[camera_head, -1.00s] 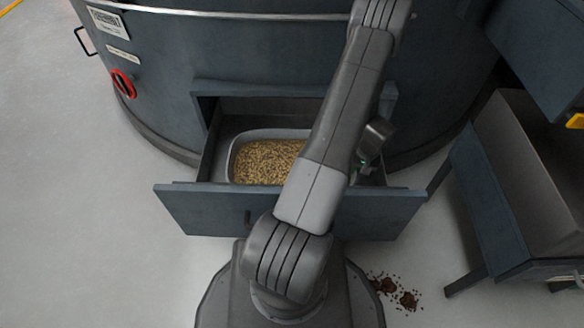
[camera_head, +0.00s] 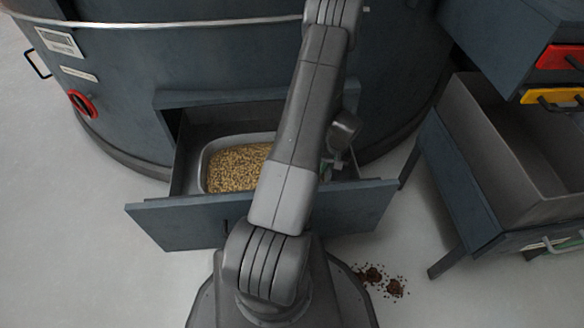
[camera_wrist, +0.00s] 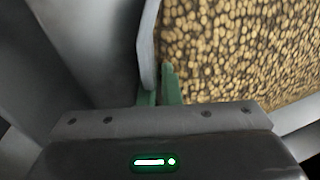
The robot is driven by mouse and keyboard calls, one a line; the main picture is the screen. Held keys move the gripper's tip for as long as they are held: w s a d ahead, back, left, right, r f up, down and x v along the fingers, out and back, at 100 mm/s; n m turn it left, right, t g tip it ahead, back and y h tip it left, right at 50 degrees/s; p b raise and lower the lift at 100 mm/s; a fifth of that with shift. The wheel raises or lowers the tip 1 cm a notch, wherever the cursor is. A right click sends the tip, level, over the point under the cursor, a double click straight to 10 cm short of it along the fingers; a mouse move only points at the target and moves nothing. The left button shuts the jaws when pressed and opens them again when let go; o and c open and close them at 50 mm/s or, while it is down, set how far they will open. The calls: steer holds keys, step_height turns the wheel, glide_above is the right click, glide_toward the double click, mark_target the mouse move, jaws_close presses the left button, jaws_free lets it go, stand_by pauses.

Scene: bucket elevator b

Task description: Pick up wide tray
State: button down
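The wide tray (camera_head: 202,172) is a grey tray filled with tan pellets. It sits inside the pulled-out drawer (camera_head: 170,224) of the large blue-grey round machine. My arm hides its right part in the head view. In the wrist view, the tray's rim (camera_wrist: 148,45) runs down to my gripper (camera_wrist: 159,88). The two green fingers are close together, one on each side of the tray wall, and look shut on it. The right finger is on the pellet side. Whether the tray is lifted off the drawer floor cannot be told.
An open grey bin on legs (camera_head: 505,165) stands to the right. Brown spilled bits (camera_head: 385,281) lie on the floor by my base. The floor at left is clear.

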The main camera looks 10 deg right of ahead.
steer(key=shift+r, duration=0.45)
steer(key=shift+w+r+p, duration=0.2)
steer(key=shift+r+p, duration=0.05)
steer(key=shift+p, duration=0.15)
steer(key=w, duration=0.2)
steer(key=w+p, duration=0.1)
steer(key=w, duration=0.1)
steer(key=shift+d+r, duration=0.1)
steer(key=shift+r, duration=0.2)
steer(key=a+p+v, duration=0.2)
steer(key=p+v, duration=0.1)
steer(key=v, duration=0.9)
steer(key=shift+a+r, duration=0.35)
steer(key=shift+r, duration=0.3)
